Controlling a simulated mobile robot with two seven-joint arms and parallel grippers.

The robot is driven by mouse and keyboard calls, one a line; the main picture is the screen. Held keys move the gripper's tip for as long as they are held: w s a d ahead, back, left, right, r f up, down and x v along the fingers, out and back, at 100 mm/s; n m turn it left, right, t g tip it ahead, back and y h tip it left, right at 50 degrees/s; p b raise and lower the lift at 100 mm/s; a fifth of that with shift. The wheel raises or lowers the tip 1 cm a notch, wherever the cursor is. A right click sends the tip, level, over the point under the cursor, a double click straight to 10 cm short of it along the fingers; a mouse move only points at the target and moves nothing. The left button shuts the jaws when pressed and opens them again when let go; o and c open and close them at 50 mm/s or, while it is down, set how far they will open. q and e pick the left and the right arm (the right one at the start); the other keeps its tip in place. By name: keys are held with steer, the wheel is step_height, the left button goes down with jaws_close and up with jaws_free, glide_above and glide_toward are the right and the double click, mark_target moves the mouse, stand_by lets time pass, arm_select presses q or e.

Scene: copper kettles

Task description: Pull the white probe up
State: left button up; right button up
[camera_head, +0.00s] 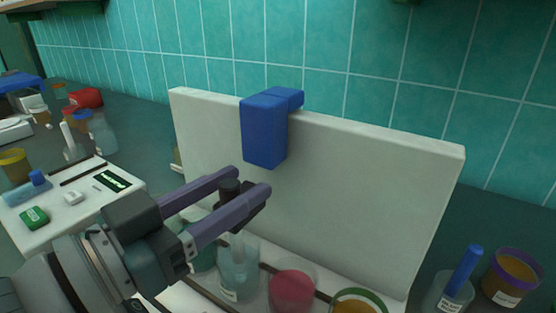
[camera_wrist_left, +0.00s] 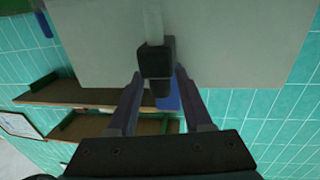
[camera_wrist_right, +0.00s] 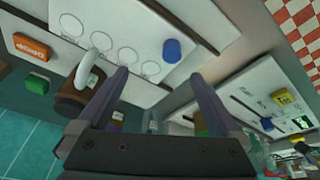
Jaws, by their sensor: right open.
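The white probe shows as a pale shaft (camera_head: 237,245) below a dark head (camera_head: 230,187), upright in a clear beaker (camera_head: 236,275) in front of the white panel. In the left wrist view its pale shaft (camera_wrist_left: 153,22) runs away from the dark head (camera_wrist_left: 155,60). My left gripper (camera_head: 243,190) has its fingers on both sides of the dark head and is closed on it; it also shows in the left wrist view (camera_wrist_left: 158,72). The beaker partly blurs the shaft's lower end. My right gripper (camera_wrist_right: 158,74) is open and empty, seen in the right wrist view.
A white upright panel (camera_head: 360,180) with a blue block (camera_head: 265,130) over its top edge stands close behind. A red-filled beaker (camera_head: 292,288) and a jar with a blue stick (camera_head: 462,275) stand at right. A white board (camera_head: 85,220) with small items lies at left.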

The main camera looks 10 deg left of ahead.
arm_select(q)
jaws_close()
stand_by(1.1)
